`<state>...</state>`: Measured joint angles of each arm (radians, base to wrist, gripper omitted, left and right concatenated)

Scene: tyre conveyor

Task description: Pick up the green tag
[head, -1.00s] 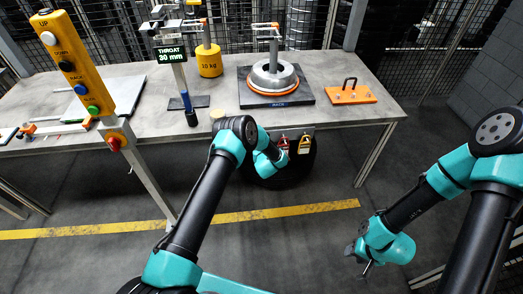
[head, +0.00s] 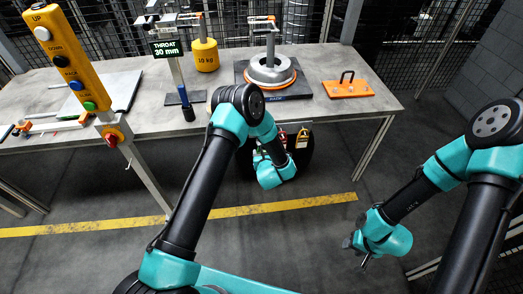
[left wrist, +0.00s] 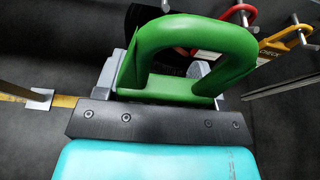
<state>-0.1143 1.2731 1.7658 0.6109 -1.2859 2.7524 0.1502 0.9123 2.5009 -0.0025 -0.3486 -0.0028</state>
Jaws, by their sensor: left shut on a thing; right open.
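The green tag (left wrist: 192,42) shows in the left wrist view as a thick green loop. My left gripper (left wrist: 158,78) is shut on it, with grey fingers at both sides of the loop's lower part. The tag's lower end is hidden behind the gripper. In the head view my left wrist (head: 276,172) is in front of the dark round thing below the table edge, and I cannot make out the green tag there. My right gripper (head: 357,252) is open and empty, low over the floor at the right.
A red tag (left wrist: 238,14) and a yellow tag (left wrist: 282,42) hang on hooks beside the green one. The table (head: 345,107) carries a yellow 10 kg weight (head: 205,56), a metal hub on a dark plate and an orange plate (head: 348,89). A yellow button post (head: 72,58) stands left.

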